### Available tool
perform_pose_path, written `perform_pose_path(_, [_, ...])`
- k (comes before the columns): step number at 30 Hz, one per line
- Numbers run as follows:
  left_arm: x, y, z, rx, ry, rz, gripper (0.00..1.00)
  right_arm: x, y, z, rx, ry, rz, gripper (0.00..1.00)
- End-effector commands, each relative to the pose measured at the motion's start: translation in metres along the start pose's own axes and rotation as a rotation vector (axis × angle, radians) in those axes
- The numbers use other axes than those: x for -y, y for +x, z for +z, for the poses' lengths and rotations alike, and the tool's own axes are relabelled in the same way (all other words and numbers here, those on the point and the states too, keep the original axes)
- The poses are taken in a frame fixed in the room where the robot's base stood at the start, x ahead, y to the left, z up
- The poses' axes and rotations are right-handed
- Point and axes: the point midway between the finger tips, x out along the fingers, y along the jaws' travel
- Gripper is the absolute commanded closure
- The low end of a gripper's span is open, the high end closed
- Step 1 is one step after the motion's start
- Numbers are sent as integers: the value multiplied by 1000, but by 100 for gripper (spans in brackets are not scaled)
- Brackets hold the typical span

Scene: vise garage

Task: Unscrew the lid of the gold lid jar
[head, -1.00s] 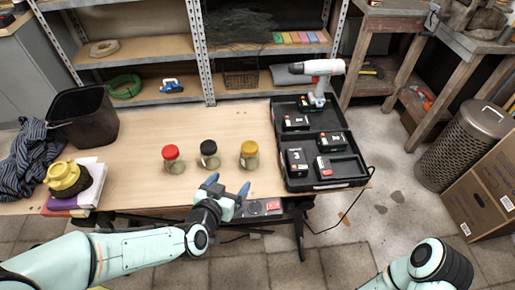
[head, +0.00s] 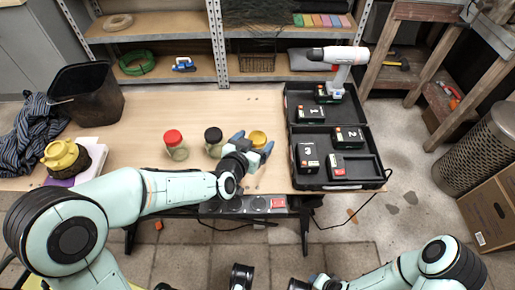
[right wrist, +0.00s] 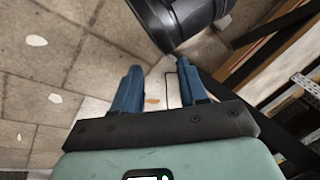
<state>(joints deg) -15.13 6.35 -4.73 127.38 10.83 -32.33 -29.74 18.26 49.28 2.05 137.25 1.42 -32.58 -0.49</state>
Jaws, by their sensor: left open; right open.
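The gold lid jar stands upright near the front edge of the workbench; its gold lid (head: 257,137) shows between the fingers of my left gripper (head: 252,144). My left gripper is open, its blue fingers on either side of the jar; whether they touch it I cannot tell. The jar's lower body is mostly hidden by the gripper. My right gripper (right wrist: 158,90) is open and empty in the right wrist view, above the tiled floor, well away from the jar.
A black lid jar (head: 214,142) stands close left of the gold one, with a red lid jar (head: 175,146) beyond it. A black tool case (head: 335,187) with batteries and a drill (head: 341,60) lies to the right. A dark bin (head: 88,95) stands at the left.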

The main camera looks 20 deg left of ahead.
Motion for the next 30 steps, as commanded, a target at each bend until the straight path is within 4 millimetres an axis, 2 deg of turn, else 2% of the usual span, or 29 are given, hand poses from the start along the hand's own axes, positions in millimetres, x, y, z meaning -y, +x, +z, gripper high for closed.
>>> perform_pose_path(5, [0, 30, 9, 4, 1, 1, 14, -5, 14, -15, -45, 4, 4, 57])
perform_pose_path(8, [0, 41, 7, 2, 0, 0, 14, -6, 16, -20, -59, 5, 4, 57])
perform_pose_path(17, [0, 46, 5, 1, 0, 0, 14, -6, 16, -23, -68, 5, 5, 57])
perform_pose_path(18, [0, 46, 5, 1, 0, 0, 21, -6, 16, -23, -68, 5, 5, 57])
perform_pose_path(20, [0, 46, 5, 1, 0, 0, 40, -6, 16, -23, -68, 5, 5, 57])
perform_pose_path(21, [0, 46, 5, 1, 0, 0, 53, -6, 16, -23, -68, 5, 5, 57])
perform_pose_path(23, [0, 46, 5, 1, 0, 0, 73, -6, 16, -23, -67, 5, 5, 57])
perform_pose_path(30, [0, 46, 5, 0, 0, 0, 75, -6, 16, -23, -67, 5, 5, 57])
